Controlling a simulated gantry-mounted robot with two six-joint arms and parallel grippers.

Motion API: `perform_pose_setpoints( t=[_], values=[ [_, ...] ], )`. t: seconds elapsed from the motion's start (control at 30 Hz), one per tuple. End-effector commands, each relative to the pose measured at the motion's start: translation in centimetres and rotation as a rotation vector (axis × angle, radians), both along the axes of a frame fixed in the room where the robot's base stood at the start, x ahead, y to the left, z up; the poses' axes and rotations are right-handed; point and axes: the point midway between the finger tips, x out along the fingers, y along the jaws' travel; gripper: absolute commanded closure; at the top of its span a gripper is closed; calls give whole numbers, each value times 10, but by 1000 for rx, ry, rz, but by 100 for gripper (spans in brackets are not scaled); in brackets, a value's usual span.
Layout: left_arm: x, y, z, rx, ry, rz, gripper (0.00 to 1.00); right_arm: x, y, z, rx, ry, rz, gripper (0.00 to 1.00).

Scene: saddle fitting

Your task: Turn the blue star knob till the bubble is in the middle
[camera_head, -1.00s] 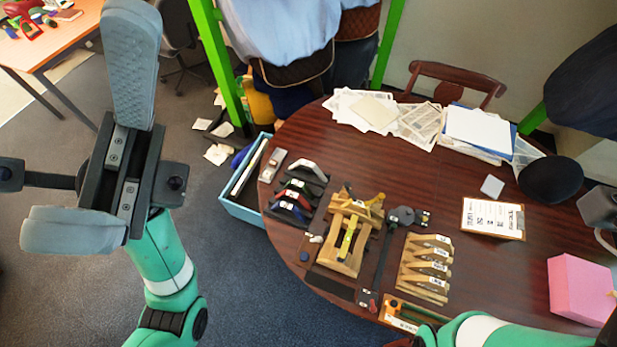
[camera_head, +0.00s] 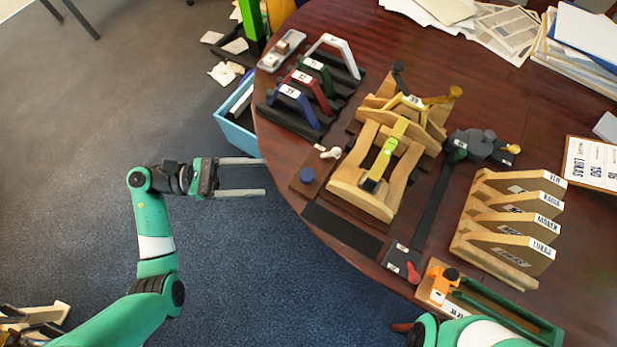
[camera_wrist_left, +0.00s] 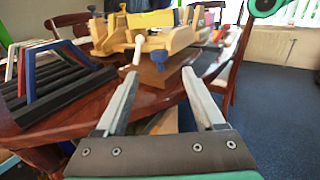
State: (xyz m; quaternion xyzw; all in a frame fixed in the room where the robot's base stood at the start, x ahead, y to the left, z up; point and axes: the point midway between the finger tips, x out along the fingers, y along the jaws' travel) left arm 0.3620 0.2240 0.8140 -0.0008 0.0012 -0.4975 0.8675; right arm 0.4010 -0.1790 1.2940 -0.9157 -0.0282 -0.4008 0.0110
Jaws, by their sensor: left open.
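The blue star knob (camera_head: 307,175) sits at the table's near left edge, beside the wooden saddle stand (camera_head: 357,190). It also shows in the left wrist view (camera_wrist_left: 160,58), ahead between my fingers. A yellow level (camera_head: 386,158) with a green vial lies on the stand. Its bubble is too small to make out. My left gripper (camera_head: 264,177) is open and empty, its two fingers pointing right at the knob with a gap before it. In the left wrist view my left gripper (camera_wrist_left: 162,82) shows both fingers apart. My right gripper is out of view.
A white-tipped peg (camera_head: 331,153) stands close behind the knob. Coloured arches (camera_head: 290,95) on black bases are at the back left. A dark bar with a red knob (camera_head: 413,272) and wooden labelled racks (camera_head: 505,230) lie to the right. Open floor lies left of the table (camera_head: 275,130).

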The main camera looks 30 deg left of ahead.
Motion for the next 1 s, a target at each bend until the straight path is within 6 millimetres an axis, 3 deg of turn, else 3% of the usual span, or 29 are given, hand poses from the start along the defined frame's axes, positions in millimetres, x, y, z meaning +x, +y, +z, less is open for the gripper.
perform_pose_setpoints(
  t=[0.27, 0.7, 1.0],
  values=[
    [9, -16, 2, 1, -2, -5, 29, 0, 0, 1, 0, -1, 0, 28],
    [53, -92, 2, 0, -2, -5, 29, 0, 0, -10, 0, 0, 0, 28],
    [59, -101, 3, 0, -2, 0, 29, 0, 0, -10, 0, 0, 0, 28]
  ],
)
